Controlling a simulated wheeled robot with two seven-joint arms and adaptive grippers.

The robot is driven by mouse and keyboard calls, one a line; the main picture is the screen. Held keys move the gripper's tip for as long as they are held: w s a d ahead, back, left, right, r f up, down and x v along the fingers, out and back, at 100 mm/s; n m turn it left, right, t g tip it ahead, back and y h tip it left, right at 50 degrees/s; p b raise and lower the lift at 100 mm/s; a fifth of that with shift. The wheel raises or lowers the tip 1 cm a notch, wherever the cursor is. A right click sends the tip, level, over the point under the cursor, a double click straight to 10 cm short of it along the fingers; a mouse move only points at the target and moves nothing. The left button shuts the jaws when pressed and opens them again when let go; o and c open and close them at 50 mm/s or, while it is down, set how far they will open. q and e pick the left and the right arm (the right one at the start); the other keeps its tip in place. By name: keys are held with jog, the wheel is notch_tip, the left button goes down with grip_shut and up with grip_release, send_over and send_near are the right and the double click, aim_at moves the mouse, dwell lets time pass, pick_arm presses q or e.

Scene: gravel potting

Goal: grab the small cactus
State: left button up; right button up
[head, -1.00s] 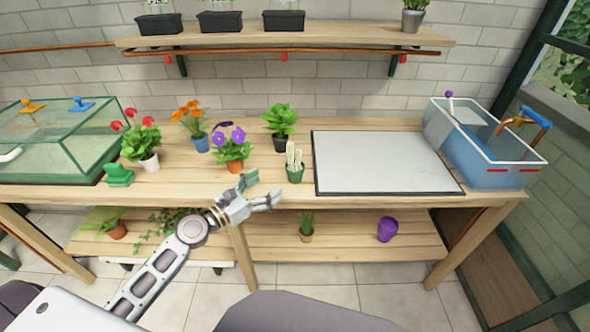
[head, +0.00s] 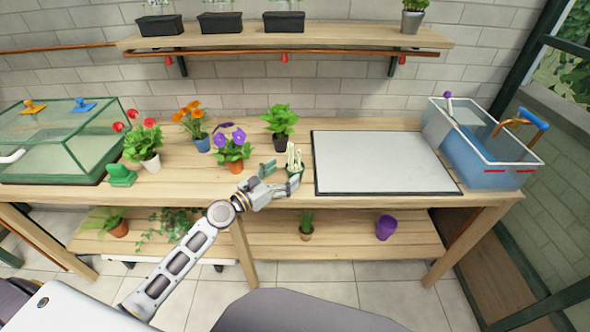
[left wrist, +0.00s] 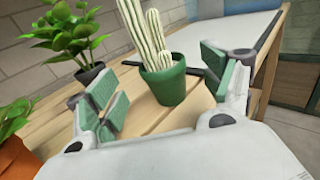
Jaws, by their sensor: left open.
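The small cactus (head: 292,158) has pale, ribbed, whitish-green columns and stands upright in a dark green pot on the wooden table. In the left wrist view the cactus (left wrist: 143,32) rises from its green pot (left wrist: 163,84), which shows between the green-padded fingers. My left gripper (head: 281,178) is open at the table's front part, with its fingers to either side of the pot. In the left wrist view the gripper (left wrist: 165,90) shows gaps between its fingers and the pot. In the head view the gripper hides part of the pot. My right gripper is not in view.
A leafy green plant (head: 280,122) stands behind the cactus. A purple-flowered plant (head: 233,152) in an orange pot stands to its left. A white board (head: 380,160) with a dark edge lies close on its right. Bare wood (head: 200,183) shows along the front left.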

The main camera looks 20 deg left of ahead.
aim_at(291, 169)
pick_arm(q)
jog(key=shift+w+d, duration=0.15)
jog(key=shift+w, duration=0.05)
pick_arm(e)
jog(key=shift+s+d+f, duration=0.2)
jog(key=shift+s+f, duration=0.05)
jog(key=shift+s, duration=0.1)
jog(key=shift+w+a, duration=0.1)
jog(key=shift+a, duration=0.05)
pick_arm(q)
jog(key=shift+w+d, duration=0.1)
jog(key=shift+w, duration=0.1)
jog(key=shift+x, duration=1.85)
jog(key=shift+w+d, duration=0.3)
jog(key=shift+w, duration=0.15)
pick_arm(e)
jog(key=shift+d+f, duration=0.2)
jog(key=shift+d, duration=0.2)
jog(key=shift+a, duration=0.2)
